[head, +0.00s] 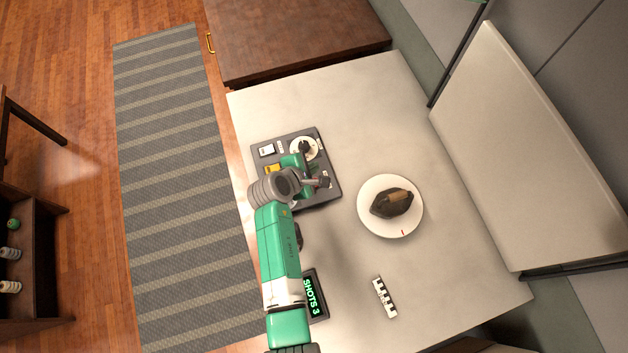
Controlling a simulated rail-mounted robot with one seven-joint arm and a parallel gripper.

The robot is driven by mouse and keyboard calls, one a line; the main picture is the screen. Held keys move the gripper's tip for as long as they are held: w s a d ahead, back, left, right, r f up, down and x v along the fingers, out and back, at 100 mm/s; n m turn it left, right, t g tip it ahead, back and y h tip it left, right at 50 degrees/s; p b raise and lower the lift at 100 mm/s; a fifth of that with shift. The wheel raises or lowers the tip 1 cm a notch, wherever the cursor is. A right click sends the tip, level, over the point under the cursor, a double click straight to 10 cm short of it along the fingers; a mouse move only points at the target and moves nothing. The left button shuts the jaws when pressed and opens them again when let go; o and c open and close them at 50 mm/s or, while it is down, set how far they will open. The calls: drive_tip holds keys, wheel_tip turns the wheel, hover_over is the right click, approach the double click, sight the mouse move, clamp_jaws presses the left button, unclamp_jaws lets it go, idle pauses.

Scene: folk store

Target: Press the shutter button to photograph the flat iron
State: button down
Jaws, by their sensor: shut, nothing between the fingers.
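The dark flat iron (391,203) with a brown handle lies on a round white turntable plate (376,228) on the pale table. A dark control panel (328,163) stands to its left, with a white round dial, small light and yellow pieces and other controls. My gripper (322,183) is over the right part of the panel, shut and empty. My arm hides the panel's lower left part. I cannot tell which control is the shutter button, or whether my fingertips touch anything. A small display (312,296) reads "SHOTS 3" in green.
A black-and-white scale bar (384,297) lies on the table (440,270) below the plate. A pale backdrop board (530,140) stands at the right. A dark wooden cabinet (290,35) adjoins the table's top edge. A dark round object (299,237) shows beside my arm.

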drive_tip(key=shift+f, duration=0.15)
wheel_tip(320, 180, down, 8)
drive_tip(key=b, duration=0.8)
drive_tip(key=shift+f, duration=0.2)
idle(1.3)
drive_tip(key=shift+f+b, duration=0.35)
drive_tip(key=shift+f, duration=0.1)
drive_tip(key=shift+f+b, duration=0.3)
drive_tip(key=shift+f, duration=0.15)
idle(0.4)
drive_tip(key=shift+r, duration=0.15)
drive_tip(key=shift+r+p, duration=0.7)
drive_tip(key=shift+p, duration=0.25)
